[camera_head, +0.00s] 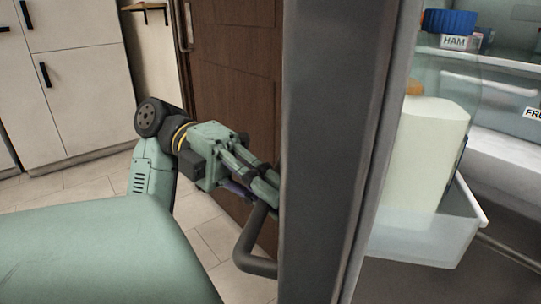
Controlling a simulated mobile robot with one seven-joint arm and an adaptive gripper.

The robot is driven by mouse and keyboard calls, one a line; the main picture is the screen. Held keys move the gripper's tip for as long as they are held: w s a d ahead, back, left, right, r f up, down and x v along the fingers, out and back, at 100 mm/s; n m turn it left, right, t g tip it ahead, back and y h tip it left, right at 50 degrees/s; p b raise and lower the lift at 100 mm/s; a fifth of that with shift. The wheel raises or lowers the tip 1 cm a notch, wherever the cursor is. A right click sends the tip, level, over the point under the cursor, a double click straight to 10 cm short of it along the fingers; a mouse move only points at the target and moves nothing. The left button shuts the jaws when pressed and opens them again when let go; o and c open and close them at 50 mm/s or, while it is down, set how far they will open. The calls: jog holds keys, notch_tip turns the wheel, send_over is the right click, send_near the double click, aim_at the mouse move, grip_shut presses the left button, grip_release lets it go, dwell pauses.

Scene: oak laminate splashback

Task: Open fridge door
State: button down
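The fridge door (335,150) stands open in the head view, seen nearly edge-on as a tall grey slab. Its dark curved handle (258,262) sticks out on the left side. My gripper (266,188) is on that outer side, at the handle's upper part. Its fingertips are partly hidden by the handle and the door edge, so I cannot tell whether they are open or shut, or touching the handle. The lit fridge interior (505,150) shows to the right of the door.
A clear door bin (425,240) holds a pale container (425,150). A brown wooden door (235,80) stands behind my arm. White cabinets (75,75) are at the far left. Tiled floor (205,225) shows between.

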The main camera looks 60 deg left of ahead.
jog(key=c, duration=1.6)
grip_release()
jog(key=shift+o, duration=0.2)
